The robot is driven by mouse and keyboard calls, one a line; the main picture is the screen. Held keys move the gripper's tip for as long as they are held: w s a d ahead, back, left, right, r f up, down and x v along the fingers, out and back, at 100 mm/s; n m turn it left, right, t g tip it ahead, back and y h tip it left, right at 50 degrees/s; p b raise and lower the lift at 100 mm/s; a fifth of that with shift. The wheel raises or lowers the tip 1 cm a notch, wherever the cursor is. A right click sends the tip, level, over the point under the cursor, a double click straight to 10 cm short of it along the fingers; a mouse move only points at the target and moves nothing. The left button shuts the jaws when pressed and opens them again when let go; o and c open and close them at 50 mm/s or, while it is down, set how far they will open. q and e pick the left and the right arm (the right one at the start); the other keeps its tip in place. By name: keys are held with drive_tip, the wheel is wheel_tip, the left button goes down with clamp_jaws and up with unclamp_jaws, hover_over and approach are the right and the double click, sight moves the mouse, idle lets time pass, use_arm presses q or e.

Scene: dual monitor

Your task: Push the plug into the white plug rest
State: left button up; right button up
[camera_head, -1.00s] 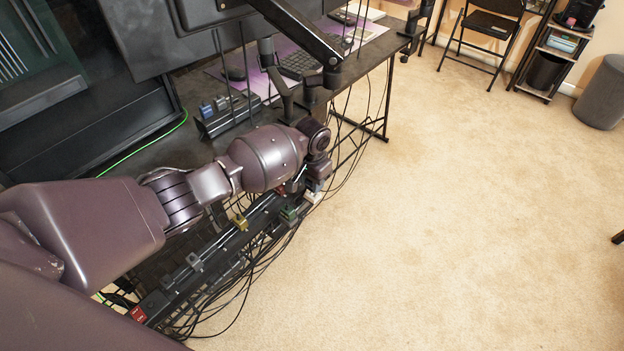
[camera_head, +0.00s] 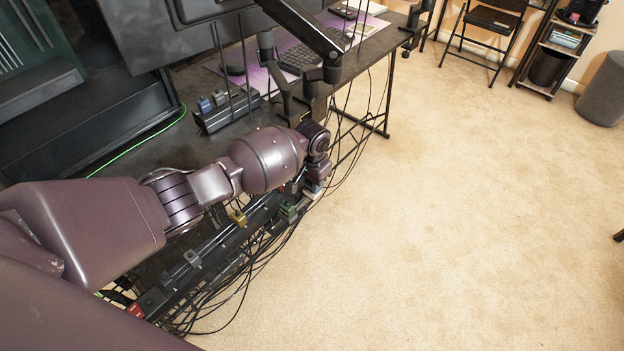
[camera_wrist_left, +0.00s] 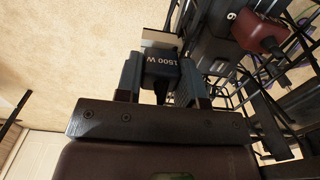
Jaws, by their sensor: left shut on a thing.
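My left gripper (camera_wrist_left: 160,82) is shut on a black plug (camera_wrist_left: 160,68) marked "1500 W", with one blue-grey finger on each side. The white plug rest (camera_wrist_left: 157,38) shows just beyond the plug's far end; I cannot tell how far the plug is inside it. In the head view my left gripper (camera_head: 316,178) is at the far end of the rail under the desk, above the white plug rest (camera_head: 312,193), and the plug is mostly hidden by my wrist. My right gripper is not in view.
A green block (camera_head: 288,212), a yellow block (camera_head: 238,218) and a red block (camera_head: 137,311) sit along the rail, with black cables (camera_head: 255,262) hanging around it. A dark red plug (camera_wrist_left: 262,36) is beside my gripper. The carpet (camera_head: 460,220) on the right is clear.

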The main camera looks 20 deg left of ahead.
use_arm(q)
drive_tip(key=shift+f, duration=0.25)
drive_tip(key=o, duration=1)
drive_tip(key=shift+r, duration=0.1)
wheel_tip(320, 180, up, 9)
drive_tip(key=p, duration=0.3)
drive_tip(key=shift+w+r, duration=0.1)
drive_tip(key=shift+r, duration=0.75)
